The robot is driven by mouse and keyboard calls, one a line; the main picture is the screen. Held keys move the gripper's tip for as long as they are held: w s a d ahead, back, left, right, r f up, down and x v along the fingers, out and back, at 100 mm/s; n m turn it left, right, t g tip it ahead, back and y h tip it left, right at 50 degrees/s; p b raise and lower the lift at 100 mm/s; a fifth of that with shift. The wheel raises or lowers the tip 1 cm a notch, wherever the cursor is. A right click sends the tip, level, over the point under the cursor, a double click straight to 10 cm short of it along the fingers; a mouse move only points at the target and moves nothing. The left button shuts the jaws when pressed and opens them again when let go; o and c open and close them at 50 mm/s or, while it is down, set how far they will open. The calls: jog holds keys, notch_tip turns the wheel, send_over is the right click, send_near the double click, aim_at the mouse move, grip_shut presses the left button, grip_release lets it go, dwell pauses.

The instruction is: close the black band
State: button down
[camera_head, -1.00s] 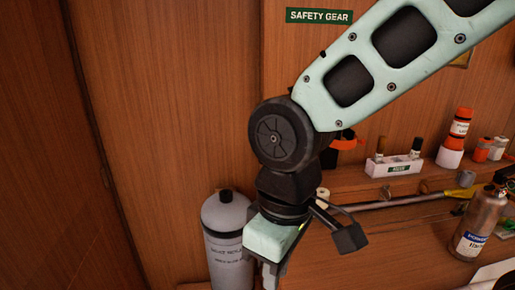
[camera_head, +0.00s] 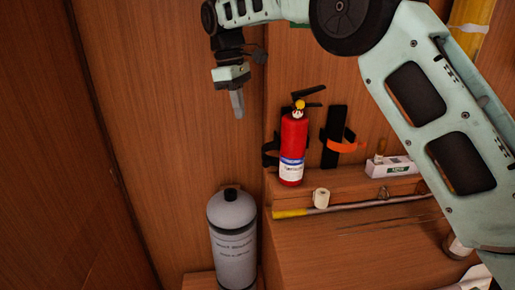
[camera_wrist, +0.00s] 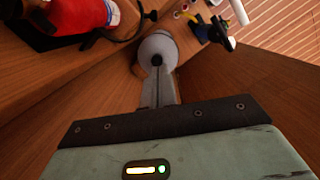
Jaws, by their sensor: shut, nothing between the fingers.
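A red fire extinguisher (camera_head: 292,150) with a white label stands upright on the wooden shelf against the wall. The black band (camera_head: 269,152) shows at its left side, with its bracket partly hidden behind the bottle. No black strap crosses the front of the red body. In the wrist view the extinguisher (camera_wrist: 80,14) is at the top left, with dark curved band parts (camera_wrist: 142,20) beside it. My gripper (camera_head: 238,114) is shut and empty. It points down, left of and slightly above the extinguisher, apart from it.
A black bracket with an orange strap (camera_head: 345,147) is on the wall to the right. A grey cylinder (camera_head: 234,235) stands below my gripper. A white roll (camera_head: 321,198), a yellow-ended pole (camera_head: 290,213) and a white box (camera_head: 391,167) are near the shelf. The wall at left is clear.

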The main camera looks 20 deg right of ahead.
jog(key=s+d+f+p, duration=0.1)
jog(key=d+f+p, duration=0.1)
jog(key=f, duration=0.4)
jog(key=s+d+f+p, duration=0.2)
jog(key=f, duration=0.3)
jog(key=shift+f, duration=0.35)
